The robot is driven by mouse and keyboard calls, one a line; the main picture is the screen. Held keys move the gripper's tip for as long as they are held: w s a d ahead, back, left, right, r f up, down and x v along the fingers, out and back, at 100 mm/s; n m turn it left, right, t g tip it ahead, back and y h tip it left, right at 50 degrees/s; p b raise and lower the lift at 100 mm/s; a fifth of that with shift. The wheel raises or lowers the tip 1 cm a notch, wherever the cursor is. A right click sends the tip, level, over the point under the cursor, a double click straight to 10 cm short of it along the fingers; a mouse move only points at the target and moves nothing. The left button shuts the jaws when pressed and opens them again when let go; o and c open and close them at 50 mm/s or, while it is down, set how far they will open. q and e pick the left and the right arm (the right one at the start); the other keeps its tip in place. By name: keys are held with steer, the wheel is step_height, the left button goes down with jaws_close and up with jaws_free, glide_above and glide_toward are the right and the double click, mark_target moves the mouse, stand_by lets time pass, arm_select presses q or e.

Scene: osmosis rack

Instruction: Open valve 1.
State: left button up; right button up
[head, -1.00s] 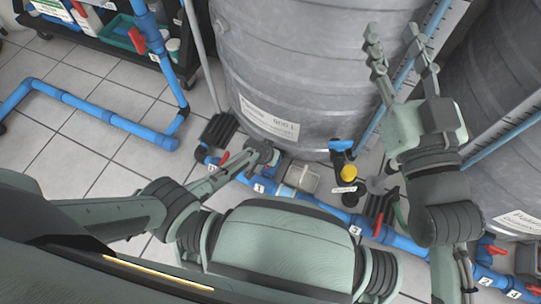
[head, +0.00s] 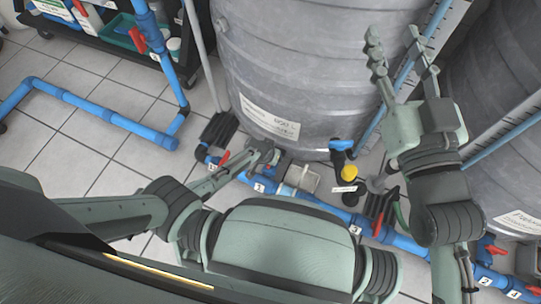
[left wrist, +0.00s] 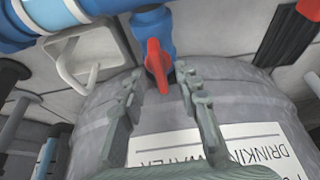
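My left gripper (head: 268,158) reaches down to the blue pipe by the label "1" (head: 259,188) in the head view. In the left wrist view its two fingers (left wrist: 158,88) are apart, with a red valve handle (left wrist: 157,66) between the fingertips. The handle sits on a blue valve body (left wrist: 152,32) and points toward the palm. I see no clear contact between fingers and handle. In the head view this handle is mostly hidden by the gripper. My right gripper (head: 396,48) is raised, open and empty, in front of the grey tank.
A large grey tank (head: 290,75) stands behind the pipe (head: 320,206). Another red handle (head: 224,158) is left of the gripper; it also shows in the wrist view (left wrist: 292,32). A grey box (head: 302,178) and a yellow-topped fitting (head: 349,173) are on the right.

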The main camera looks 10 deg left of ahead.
arm_select(q)
steer(key=shift+r, duration=0.1)
steer(key=v, duration=1.1)
steer(key=shift+r, duration=0.4)
steer(key=shift+s, duration=0.1)
